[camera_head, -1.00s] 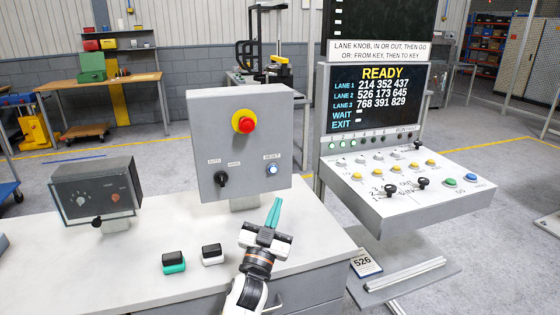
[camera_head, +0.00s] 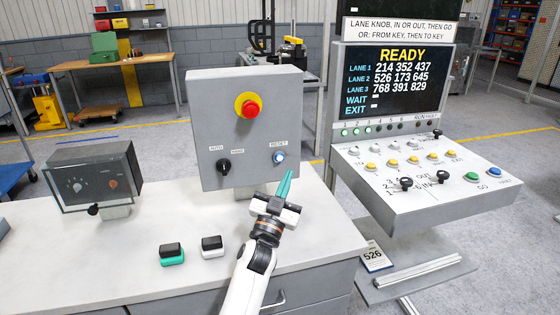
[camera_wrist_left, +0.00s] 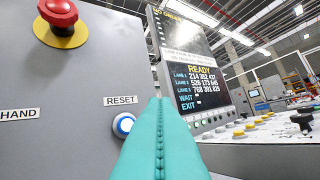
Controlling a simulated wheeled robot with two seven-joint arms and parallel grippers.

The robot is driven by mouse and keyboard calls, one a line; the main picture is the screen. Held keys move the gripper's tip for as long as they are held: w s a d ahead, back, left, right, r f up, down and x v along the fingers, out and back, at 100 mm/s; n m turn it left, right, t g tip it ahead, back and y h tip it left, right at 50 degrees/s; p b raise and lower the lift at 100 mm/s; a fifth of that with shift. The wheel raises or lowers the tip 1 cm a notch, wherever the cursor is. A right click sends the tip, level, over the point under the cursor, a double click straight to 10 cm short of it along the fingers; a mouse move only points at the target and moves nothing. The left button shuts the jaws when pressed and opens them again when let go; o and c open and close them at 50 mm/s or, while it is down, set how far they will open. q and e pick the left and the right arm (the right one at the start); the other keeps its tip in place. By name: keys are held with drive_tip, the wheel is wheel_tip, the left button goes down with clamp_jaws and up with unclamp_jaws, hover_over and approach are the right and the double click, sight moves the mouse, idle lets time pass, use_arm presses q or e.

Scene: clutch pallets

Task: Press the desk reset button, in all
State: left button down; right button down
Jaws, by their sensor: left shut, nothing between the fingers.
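The reset button (camera_head: 279,157) is a small blue button with a white ring on the front of a grey control box (camera_head: 220,120) on the desk. In the left wrist view the button (camera_wrist_left: 124,125) sits under a RESET label, just left of my teal fingers. My left gripper (camera_head: 285,184) is shut and empty, its fingertips pointing up just below and right of the button in the head view. The fingers (camera_wrist_left: 162,140) look apart from the button, though the exact gap is hard to tell. My right gripper is not in view.
A red emergency knob (camera_head: 248,106) on a yellow disc and a black AUTO/HAND switch (camera_head: 224,166) share the box. A lane console (camera_head: 430,180) stands to the right. Two small stamps (camera_head: 172,254) and a dark meter box (camera_head: 95,180) are on the desk.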

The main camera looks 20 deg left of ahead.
sight(282, 155)
use_arm(q)
drive_tip(key=shift+w+a+b, duration=0.3)
drive_tip(key=shift+w+a, duration=0.25)
drive_tip(key=shift+w, duration=0.3)
drive_tip(key=shift+w+a+b, duration=0.35)
drive_tip(key=shift+w+a, duration=0.25)
drive_tip(key=shift+w, duration=0.2)
drive_tip(key=shift+w+a+b, duration=0.3)
drive_tip(key=shift+w+a, duration=0.25)
drive_tip(key=shift+w, duration=0.3)
drive_tip(key=shift+w, duration=0.1)
drive_tip(key=shift+w+a, duration=0.2)
drive_tip(key=shift+w, duration=0.05)
drive_tip(key=shift+w+a+b, duration=0.25)
drive_tip(key=shift+w+b, duration=0.1)
drive_tip(key=shift+b, duration=0.05)
idle(0.8)
idle(0.4)
drive_tip(key=shift+s+d+p, duration=0.45)
drive_tip(key=shift+s+p, duration=0.05)
drive_tip(key=shift+s, duration=0.2)
